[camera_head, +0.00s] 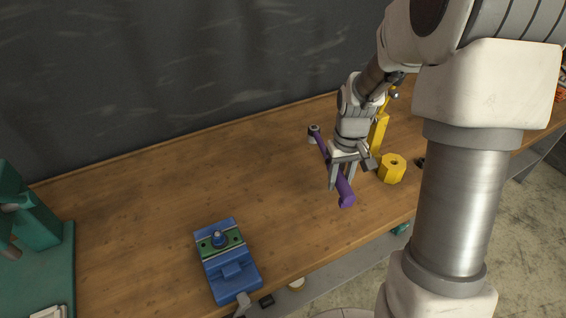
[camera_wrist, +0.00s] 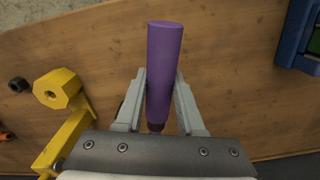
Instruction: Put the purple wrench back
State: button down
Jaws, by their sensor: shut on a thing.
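A purple wrench (camera_head: 345,190) has a thick purple handle and a grey head at its far end. My gripper (camera_head: 343,180) is shut on the wrench's handle and holds it over the right part of the wooden bench. In the wrist view the purple handle (camera_wrist: 163,75) stands between the two grey fingers of my gripper (camera_wrist: 162,95), its butt end pointing away past the fingertips. The wrench head is hidden behind the gripper body in the wrist view. Whether the wrench touches the bench I cannot tell.
A yellow holder with a hexagonal part (camera_head: 391,168) stands close to the right of my gripper. A blue vise (camera_head: 229,265) sits near the front edge of the wooden bench (camera_head: 140,195). A green machine (camera_head: 35,225) is at the far left. The bench's middle is clear.

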jog(key=s+d+n+b, duration=0.2)
jog(key=d+n+b, duration=0.1)
jog(key=d+b, duration=0.1)
jog(key=shift+s+d+r+b, duration=0.35)
jog(key=shift+d+b, duration=0.05)
jog(key=shift+d, duration=0.4)
jog(key=w+a+f, duration=0.2)
jog(key=a, duration=0.1)
jog(key=w+a+f, duration=0.2)
jog(key=a, duration=0.1)
jog(key=w+a+f, duration=0.3)
jog(key=shift+a, duration=0.2)
jog(key=shift+f, duration=1.85)
jog(key=c, duration=0.5)
grip_release()
